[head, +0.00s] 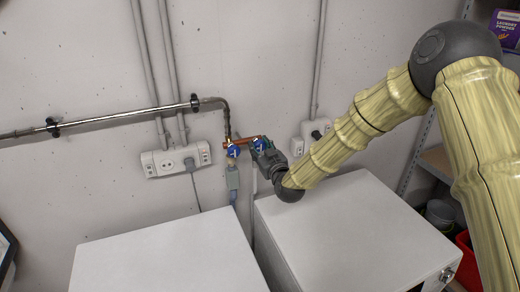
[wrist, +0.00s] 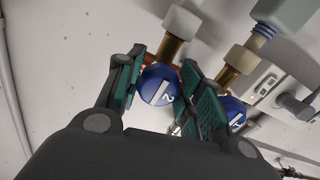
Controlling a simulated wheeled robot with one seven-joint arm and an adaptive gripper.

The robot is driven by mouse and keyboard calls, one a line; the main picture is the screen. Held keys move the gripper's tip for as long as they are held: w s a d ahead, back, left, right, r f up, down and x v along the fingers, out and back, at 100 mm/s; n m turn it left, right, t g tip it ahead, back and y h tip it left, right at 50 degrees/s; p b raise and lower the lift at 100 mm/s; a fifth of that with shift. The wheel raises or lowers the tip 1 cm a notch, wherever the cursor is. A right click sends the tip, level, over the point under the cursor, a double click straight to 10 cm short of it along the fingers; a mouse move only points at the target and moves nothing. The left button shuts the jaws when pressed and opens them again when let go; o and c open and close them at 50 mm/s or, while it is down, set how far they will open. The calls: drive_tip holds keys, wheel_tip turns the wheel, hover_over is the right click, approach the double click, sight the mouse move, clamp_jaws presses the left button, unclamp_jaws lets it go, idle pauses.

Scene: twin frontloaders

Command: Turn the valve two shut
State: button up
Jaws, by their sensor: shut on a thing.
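Valve two is a round blue knob marked 2 (wrist: 159,86), between my gripper's green-padded fingers (wrist: 163,72) in the wrist view. My gripper is shut on this knob. In the head view my gripper (head: 264,150) is at the right-hand blue knob (head: 259,144) on the copper pipe, partly covering it. A second blue knob marked 1 (wrist: 232,110) sits beside it, outside the grip; in the head view it is the left blue knob (head: 233,151). Brass fittings with pale caps show behind both knobs in the wrist view.
Two white frontloaders stand below, one at left (head: 165,255) and one at right (head: 350,230). A metal pipe (head: 125,117) runs along the wall to the valves. Socket boxes (head: 176,160) flank them. A shelf with a purple box (head: 506,30) is at far right.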

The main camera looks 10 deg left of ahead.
drive_tip(key=m+b, duration=0.1)
drive_tip(key=b, duration=0.1)
drive_tip(key=m+b, duration=0.2)
drive_tip(key=shift+f, duration=0.3)
drive_tip(key=m+b, duration=1)
drive_tip(key=shift+a+r, duration=0.1)
drive_tip(key=shift+r, duration=0.05)
drive_tip(key=shift+s+r+m+b, duration=0.1)
drive_tip(key=shift+r+m+b, duration=0.1)
drive_tip(key=shift+m+b, duration=1.65)
drive_tip(key=shift+m, duration=0.45)
drive_tip(key=o, duration=1)
drive_tip(key=shift+r, duration=0.1)
